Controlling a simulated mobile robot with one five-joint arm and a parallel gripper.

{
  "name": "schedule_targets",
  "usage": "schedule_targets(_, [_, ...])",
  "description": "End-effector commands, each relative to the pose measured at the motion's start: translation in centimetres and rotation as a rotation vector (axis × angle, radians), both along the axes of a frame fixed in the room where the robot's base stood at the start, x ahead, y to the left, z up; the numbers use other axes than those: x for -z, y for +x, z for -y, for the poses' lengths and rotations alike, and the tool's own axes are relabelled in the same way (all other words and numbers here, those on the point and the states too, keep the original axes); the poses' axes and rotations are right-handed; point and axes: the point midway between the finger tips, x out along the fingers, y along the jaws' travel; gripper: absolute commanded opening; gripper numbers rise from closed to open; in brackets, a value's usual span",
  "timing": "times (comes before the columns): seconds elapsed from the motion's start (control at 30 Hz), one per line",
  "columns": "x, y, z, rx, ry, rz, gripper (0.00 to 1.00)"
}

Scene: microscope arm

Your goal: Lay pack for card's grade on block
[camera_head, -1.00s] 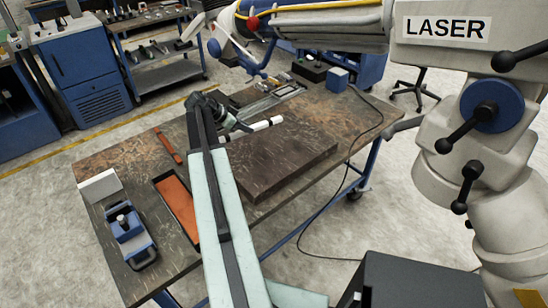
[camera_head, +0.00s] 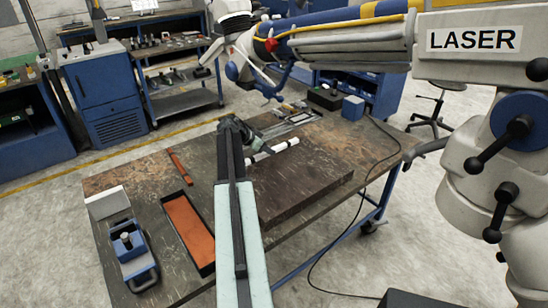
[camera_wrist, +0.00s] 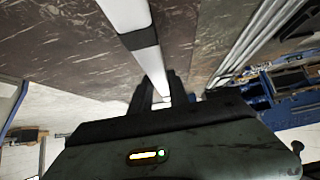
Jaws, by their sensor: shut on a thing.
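My gripper (camera_head: 246,140) is shut on a white, bar-shaped pack (camera_head: 281,147) with dark bands. In the wrist view the gripper (camera_wrist: 161,102) has its fingers around the near end of the pack (camera_wrist: 152,66). The block (camera_head: 304,193), a wide dark brown slab, lies on the worktable. The pack is at the block's far left part; I cannot tell whether they touch. A plain white panel (camera_head: 107,202) stands at the table's left end; it may be the card, and no grade is readable on it.
A blue clamp-like device (camera_head: 132,248) and an orange-floored tray (camera_head: 190,229) lie on the table's left side. A red strip (camera_head: 180,166) lies behind the tray. Small packs (camera_head: 292,120) and a blue cube (camera_head: 352,108) are at the back. The large LASER arm (camera_head: 470,40) overhangs the right.

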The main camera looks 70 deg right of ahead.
Motion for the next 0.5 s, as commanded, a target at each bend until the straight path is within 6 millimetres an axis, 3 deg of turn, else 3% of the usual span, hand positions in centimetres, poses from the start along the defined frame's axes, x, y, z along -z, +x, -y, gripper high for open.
schedule_targets(0.33, [0.2,-1.9,1.4,0.001,0.0,-0.001,0.0])
schedule_targets(0.5, [3.9,-1.9,1.4,-0.001,0.0,0.0,0.0])
